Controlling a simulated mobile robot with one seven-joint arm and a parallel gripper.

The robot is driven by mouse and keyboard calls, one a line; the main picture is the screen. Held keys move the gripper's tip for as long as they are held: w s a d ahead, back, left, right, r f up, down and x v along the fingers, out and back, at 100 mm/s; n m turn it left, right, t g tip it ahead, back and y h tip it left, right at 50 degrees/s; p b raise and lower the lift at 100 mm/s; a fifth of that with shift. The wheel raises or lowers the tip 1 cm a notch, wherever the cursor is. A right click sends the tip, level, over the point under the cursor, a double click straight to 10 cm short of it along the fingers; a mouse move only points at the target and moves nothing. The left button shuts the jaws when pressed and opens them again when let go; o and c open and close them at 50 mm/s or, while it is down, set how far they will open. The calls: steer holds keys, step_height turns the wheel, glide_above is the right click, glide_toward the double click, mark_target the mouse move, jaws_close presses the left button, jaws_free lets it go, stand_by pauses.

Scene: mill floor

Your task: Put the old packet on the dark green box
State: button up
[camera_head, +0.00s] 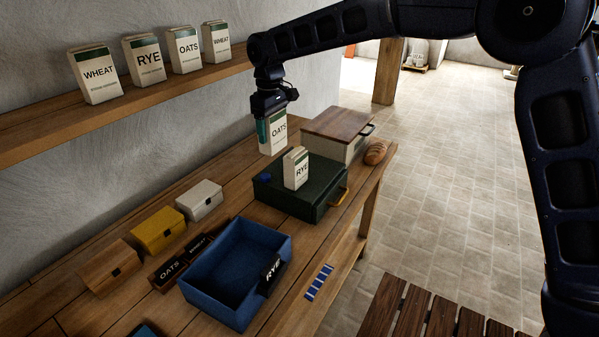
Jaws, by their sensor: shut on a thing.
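My gripper (272,113) is shut on the top of an upright white and green OATS packet (273,138). The packet is just behind and left of the dark green box (318,208); I cannot tell whether its base touches the table. The dark green box is closed and has a yellow handle. A smaller white RYE packet (296,170) stands upright on its lid, with a small blue piece (264,178) near the lid's left edge. No marking shows which packet is old.
Several packets, including a RYE packet (145,61), stand on the wall shelf (120,110). An open blue bin (215,299) with a RYE label sits in front. Small yellow (158,233) and white boxes line the wall side. A wooden-lidded box (337,130) and bread (375,152) are behind.

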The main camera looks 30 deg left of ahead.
steer(key=w+d+r, duration=0.2)
steer(key=w, duration=0.8)
steer(key=w+d+r, duration=0.1)
steer(key=w+r, duration=0.1)
steer(key=w, duration=0.9)
step_height(320, 180, down, 20)
steer(key=shift+w+d, duration=0.1)
steer(key=shift+f, duration=0.1)
steer(key=o, duration=1.2)
steer(key=shift+o, duration=0.2)
step_height(320, 180, up, 12)
